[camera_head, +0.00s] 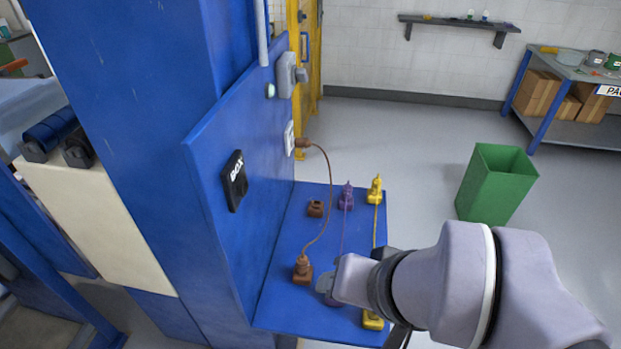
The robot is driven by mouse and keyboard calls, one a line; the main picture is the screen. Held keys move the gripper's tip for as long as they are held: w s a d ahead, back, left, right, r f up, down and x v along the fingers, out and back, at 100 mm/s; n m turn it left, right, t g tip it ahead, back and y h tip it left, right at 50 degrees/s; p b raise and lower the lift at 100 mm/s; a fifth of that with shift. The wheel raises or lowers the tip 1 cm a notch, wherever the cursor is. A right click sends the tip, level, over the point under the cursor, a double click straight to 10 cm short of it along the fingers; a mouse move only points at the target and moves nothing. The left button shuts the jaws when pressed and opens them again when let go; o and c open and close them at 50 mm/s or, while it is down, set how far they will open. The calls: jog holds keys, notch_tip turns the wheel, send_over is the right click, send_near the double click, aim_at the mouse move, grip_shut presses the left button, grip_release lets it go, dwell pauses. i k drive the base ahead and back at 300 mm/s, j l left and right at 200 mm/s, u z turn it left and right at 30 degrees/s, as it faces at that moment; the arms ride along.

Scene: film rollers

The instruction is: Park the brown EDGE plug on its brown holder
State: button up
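A brown plug (301,143) sits at the white socket (289,138) on the upright blue panel. Its brown cable (328,188) arcs down to a brown block (302,270) at the front left of the blue shelf. A low brown holder (315,208) stands at the back left of the shelf with no plug on it. I cannot read an EDGE mark on any plug. My arm's wrist end (355,278) is over the right front of the shelf, right of the brown block. My gripper's fingers cannot be made out, so its opening and grasp are unclear.
A purple plug (346,196) and a yellow plug (375,189) stand right of the brown holder, their cables running forward. A grey switch box (288,75) and black BOX label (235,181) are on the panel. A green bin (496,183) stands on open floor.

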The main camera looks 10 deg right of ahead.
aim_at(300, 142)
jog(key=i+l, duration=0.1)
jog(key=l, duration=0.25)
jog(key=i+l, duration=0.15)
jog(key=l, duration=0.15)
jog(key=i+l, duration=0.1)
jog(key=l, duration=0.25)
jog(key=i+l+u, duration=0.1)
jog(key=l, duration=0.25)
jog(key=i+l, duration=0.45)
jog(key=i+u, duration=0.05)
